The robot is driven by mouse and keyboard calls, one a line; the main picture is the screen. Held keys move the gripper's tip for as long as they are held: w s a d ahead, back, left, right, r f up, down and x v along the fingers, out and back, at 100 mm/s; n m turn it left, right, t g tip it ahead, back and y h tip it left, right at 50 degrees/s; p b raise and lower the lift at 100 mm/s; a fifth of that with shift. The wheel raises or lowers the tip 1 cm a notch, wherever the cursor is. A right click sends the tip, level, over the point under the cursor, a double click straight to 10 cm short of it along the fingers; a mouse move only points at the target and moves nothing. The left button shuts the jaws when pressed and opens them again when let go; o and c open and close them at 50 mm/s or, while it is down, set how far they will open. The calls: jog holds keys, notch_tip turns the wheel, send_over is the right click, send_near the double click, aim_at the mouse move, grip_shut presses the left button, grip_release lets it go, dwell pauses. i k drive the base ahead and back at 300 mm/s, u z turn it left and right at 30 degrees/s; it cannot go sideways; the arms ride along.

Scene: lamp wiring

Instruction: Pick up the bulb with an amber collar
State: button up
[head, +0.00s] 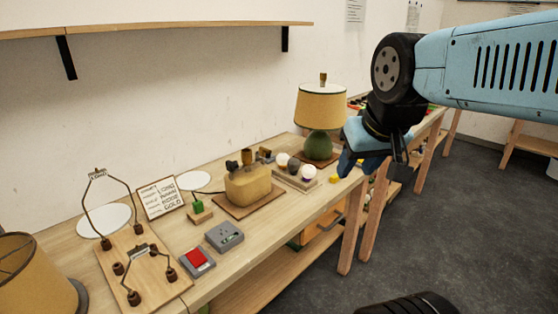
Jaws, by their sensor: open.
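Several round bulbs (308,172) stand close together in a low tray (290,180) on the workbench, left of the green lamp. The right one shows a purple tint low down. The collars are too small to tell which bulb has the amber one.
A green lamp with a tan shade (320,107) stands just behind the tray. A tan lamp base (248,185) is left of it. Farther left are a handwritten card (160,198), a grey box with a red top (196,262) and wire frames on a wooden board (150,290). A shelf (160,29) is above.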

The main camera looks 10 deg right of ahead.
aim_at(281, 158)
jog(key=i, duration=0.95)
